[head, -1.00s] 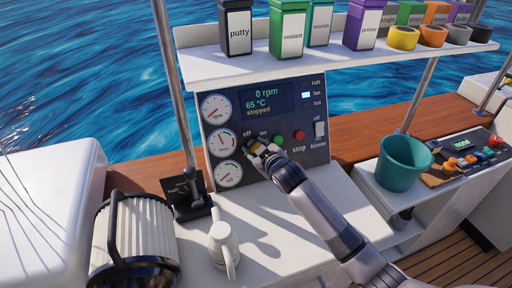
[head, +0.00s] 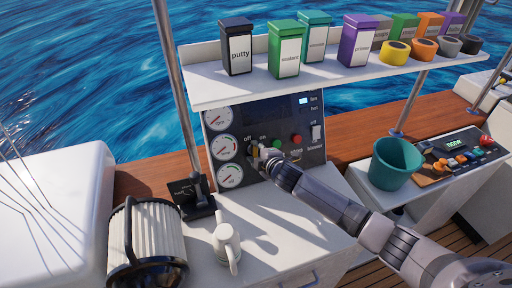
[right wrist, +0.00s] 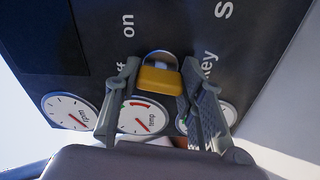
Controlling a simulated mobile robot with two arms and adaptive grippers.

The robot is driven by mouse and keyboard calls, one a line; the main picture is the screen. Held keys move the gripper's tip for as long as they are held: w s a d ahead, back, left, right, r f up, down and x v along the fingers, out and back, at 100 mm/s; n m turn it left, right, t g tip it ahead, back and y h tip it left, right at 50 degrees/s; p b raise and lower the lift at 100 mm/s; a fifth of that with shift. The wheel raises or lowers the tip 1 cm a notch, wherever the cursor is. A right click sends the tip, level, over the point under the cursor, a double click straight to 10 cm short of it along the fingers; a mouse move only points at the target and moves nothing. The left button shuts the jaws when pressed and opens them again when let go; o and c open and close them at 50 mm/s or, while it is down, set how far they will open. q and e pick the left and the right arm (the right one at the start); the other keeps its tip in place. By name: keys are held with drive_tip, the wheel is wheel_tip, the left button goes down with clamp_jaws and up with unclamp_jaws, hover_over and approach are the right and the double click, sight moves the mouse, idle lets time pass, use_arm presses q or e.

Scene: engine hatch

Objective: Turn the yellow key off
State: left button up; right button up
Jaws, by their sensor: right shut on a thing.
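The yellow key (right wrist: 160,80) sits in a round silver lock on the dark engine panel, beside the "off" and "on" lettering in the right wrist view. My right gripper (head: 261,153) is at the panel, shut on the key, with one finger on each side of the yellow bow. In the head view the gripper mostly hides the key. I cannot tell from these frames which mark the key points at. My left gripper is not in view.
Three gauges (head: 223,147) lie left of the key, and green and red buttons right of it. A shelf (head: 290,83) with labelled boxes and tape rolls overhangs the panel.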

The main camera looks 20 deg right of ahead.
drive_tip(key=shift+n+p, duration=0.65)
drive_tip(key=shift+n, duration=0.35)
drive_tip(key=o, duration=1.2)
drive_tip(key=shift+c, duration=0.2)
drive_tip(key=v, duration=1.2)
drive_tip(key=shift+s+f, duration=0.1)
